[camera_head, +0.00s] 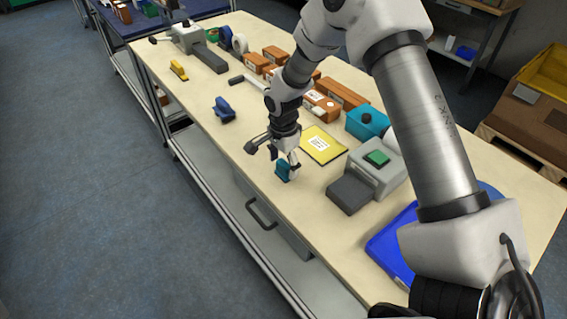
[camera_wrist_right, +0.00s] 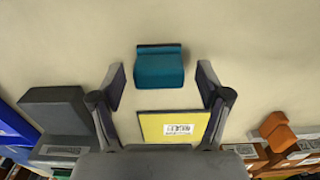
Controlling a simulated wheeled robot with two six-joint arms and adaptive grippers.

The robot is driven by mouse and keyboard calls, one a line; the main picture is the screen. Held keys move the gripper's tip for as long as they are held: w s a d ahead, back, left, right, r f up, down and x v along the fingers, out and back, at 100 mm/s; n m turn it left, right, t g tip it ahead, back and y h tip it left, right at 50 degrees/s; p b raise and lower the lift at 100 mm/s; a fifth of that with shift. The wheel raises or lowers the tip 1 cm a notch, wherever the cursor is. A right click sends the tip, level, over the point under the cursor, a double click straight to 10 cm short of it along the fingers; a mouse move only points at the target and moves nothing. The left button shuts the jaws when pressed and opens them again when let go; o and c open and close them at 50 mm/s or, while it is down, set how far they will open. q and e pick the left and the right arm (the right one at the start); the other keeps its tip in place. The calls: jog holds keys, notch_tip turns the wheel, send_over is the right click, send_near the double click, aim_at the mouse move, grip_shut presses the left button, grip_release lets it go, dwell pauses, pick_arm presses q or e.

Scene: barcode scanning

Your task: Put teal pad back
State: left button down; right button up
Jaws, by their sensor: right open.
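The small teal pad (camera_head: 283,172) sits on the pale workbench near its front edge. In the right wrist view the teal pad (camera_wrist_right: 160,67) lies just ahead of the fingertips, centred between them. My right gripper (camera_head: 274,157) is open above the bench close to the pad; its spread fingers (camera_wrist_right: 161,84) show apart from the pad on both sides. A teal box (camera_head: 364,123) with a dark round top stands farther back on the bench. My left gripper is not in view.
A yellow sheet with a barcode label (camera_head: 320,144) lies just behind the gripper. A grey device with a green top (camera_head: 375,160) and a blue tray (camera_head: 388,247) are to the right. A blue tool (camera_head: 224,109) and several orange-brown boxes (camera_head: 322,106) are farther along. Bench around the pad is clear.

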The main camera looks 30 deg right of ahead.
aim_at(283, 164)
notch_tip(283, 164, up, 12)
jog(key=b, duration=0.2)
dwell(0.4)
